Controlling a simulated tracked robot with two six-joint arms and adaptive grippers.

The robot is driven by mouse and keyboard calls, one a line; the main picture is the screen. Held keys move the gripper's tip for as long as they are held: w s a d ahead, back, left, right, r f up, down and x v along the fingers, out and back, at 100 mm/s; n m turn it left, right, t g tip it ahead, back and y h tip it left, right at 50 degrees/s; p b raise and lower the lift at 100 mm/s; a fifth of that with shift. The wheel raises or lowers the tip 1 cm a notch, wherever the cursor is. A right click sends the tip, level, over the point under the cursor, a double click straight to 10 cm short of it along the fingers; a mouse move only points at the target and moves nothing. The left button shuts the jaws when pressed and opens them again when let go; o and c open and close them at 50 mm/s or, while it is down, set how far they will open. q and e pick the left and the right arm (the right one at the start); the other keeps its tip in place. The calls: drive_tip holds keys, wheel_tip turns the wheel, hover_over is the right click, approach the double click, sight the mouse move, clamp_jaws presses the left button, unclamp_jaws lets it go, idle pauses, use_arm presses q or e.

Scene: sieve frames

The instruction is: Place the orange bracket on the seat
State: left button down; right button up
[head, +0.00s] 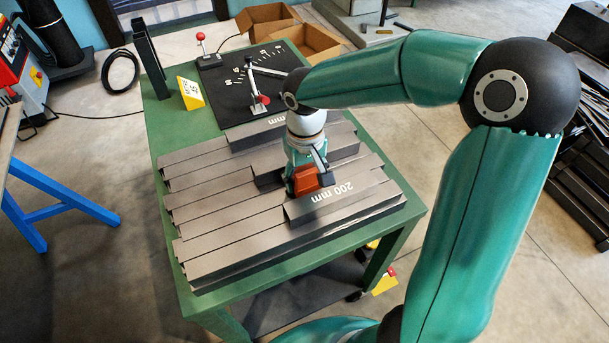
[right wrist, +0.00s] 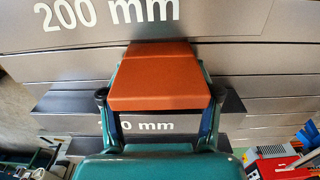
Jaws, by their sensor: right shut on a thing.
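The orange bracket (head: 306,179) is held by my right gripper (head: 312,184), low over the grey steel bars on the green table. It sits just behind the short bar (head: 330,203) marked "200 mm". In the right wrist view the bracket (right wrist: 162,78) lies between the two fingers of the gripper (right wrist: 160,98), its far edge near the "200 mm" bar (right wrist: 235,20). I cannot tell whether it touches the bars below. No part is plainly marked as the seat; it may be among the bars. My left gripper is not in view.
Long grey bars (head: 205,250) cover the front of the green table (head: 172,128). Behind them lie another marked bar (head: 285,125), a black board (head: 232,98) with a dial scale, a yellow sign (head: 191,93) and a red-knobbed lever (head: 201,42). Open cardboard boxes (head: 305,42) stand beyond.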

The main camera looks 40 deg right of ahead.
drive_tip(key=o, duration=1.6)
drive_tip(key=shift+r, duration=0.1)
